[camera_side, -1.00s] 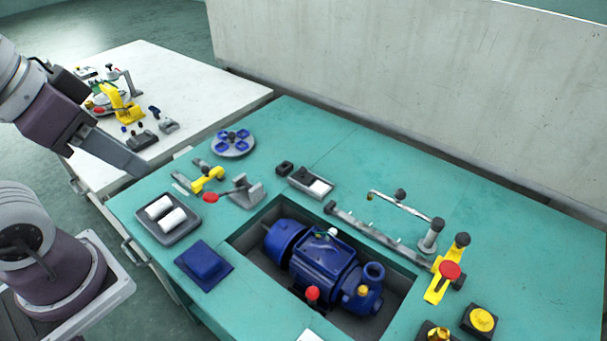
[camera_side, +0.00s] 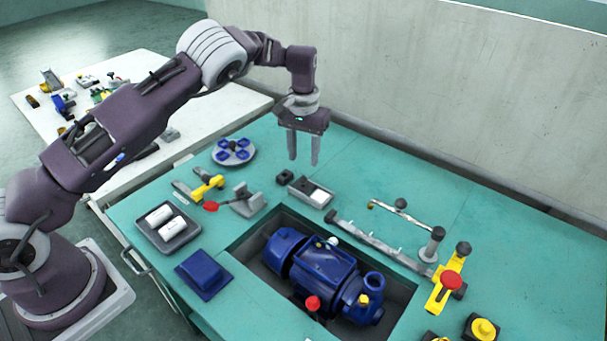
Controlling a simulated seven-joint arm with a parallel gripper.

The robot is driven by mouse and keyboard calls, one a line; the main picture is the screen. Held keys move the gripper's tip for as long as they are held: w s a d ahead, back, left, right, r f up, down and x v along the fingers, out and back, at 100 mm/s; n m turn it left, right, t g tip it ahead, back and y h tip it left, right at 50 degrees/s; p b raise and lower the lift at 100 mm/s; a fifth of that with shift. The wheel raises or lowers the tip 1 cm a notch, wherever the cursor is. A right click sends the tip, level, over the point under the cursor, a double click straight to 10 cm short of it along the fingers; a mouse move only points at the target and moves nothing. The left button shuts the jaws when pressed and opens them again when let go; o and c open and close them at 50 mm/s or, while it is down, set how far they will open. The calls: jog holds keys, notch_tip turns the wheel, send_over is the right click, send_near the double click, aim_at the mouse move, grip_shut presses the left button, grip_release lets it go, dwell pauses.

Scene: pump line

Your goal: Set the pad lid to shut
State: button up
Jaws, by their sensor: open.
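A small dark block (camera_side: 285,177) sits just left of the box. The blue pump (camera_side: 322,272) lies in the recess in front. A grey rail (camera_side: 375,241) and a bent rod (camera_side: 402,212) are to the right. A round plate with blue parts (camera_side: 233,152) is at the left.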

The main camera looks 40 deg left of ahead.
aim_at(304, 176)
notch_tip(304, 176, down, 7)
grip_shut()
dwell(0.4)
dwell(1.2)
